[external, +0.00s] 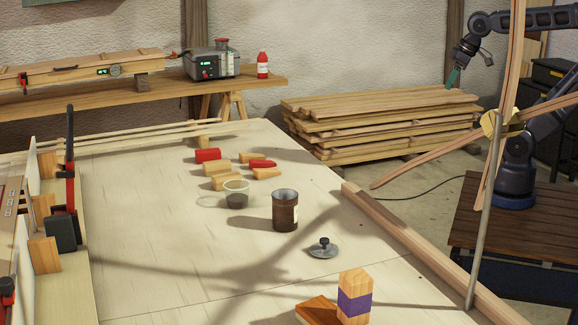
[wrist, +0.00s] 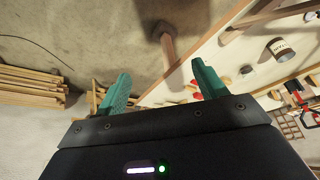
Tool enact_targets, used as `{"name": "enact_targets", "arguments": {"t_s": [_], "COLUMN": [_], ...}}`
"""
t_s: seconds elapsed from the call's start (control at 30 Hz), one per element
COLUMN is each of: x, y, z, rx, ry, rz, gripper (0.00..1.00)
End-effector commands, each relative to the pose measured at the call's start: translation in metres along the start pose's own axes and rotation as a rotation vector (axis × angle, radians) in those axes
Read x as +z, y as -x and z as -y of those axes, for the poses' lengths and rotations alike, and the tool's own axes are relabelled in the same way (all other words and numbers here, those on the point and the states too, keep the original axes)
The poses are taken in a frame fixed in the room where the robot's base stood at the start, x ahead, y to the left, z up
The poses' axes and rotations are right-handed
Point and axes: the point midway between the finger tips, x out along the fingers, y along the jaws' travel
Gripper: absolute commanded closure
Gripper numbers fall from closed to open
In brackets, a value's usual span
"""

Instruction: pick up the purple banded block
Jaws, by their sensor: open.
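The purple banded block (external: 354,304) is an upright pale wooden block with a purple band around its middle. It stands at the near edge of the workbench in the external view, beside a reddish-brown wooden piece (external: 317,311). I cannot make it out in the wrist view. My gripper (external: 453,78) is high at the upper right of the external view, in front of the wall and above the stacked boards, far from the block. In the wrist view its two teal fingers (wrist: 161,72) are spread apart with nothing between them.
Crossed laths on a pole (external: 483,215) stand between the camera and my arm. A brown jar (external: 285,212), glass cup (external: 236,195), knobbed lid (external: 323,248) and several red and wooden blocks (external: 208,155) sit on the workbench (external: 150,240). Stacked boards (external: 380,125) lie behind.

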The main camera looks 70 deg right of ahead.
Motion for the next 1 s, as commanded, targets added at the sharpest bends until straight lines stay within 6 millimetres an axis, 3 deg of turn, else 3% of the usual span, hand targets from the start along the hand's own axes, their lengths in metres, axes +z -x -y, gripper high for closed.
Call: {"name": "enact_targets", "arguments": {"t_s": [0.17,0.47,0.77,1.0], "x": [-0.022,-0.107,-0.181,-0.222], "y": [0.002,0.001,-0.013,-0.031], "z": [0.01,0.065,0.152,0.244], "rx": [-0.016,-0.074,-0.123,-0.158], "ry": [0.024,0.104,0.187,0.256], "rz": [0.002,0.001,0.0,-0.004], "gripper": [0.29,0.29,0.29,0.29]}}
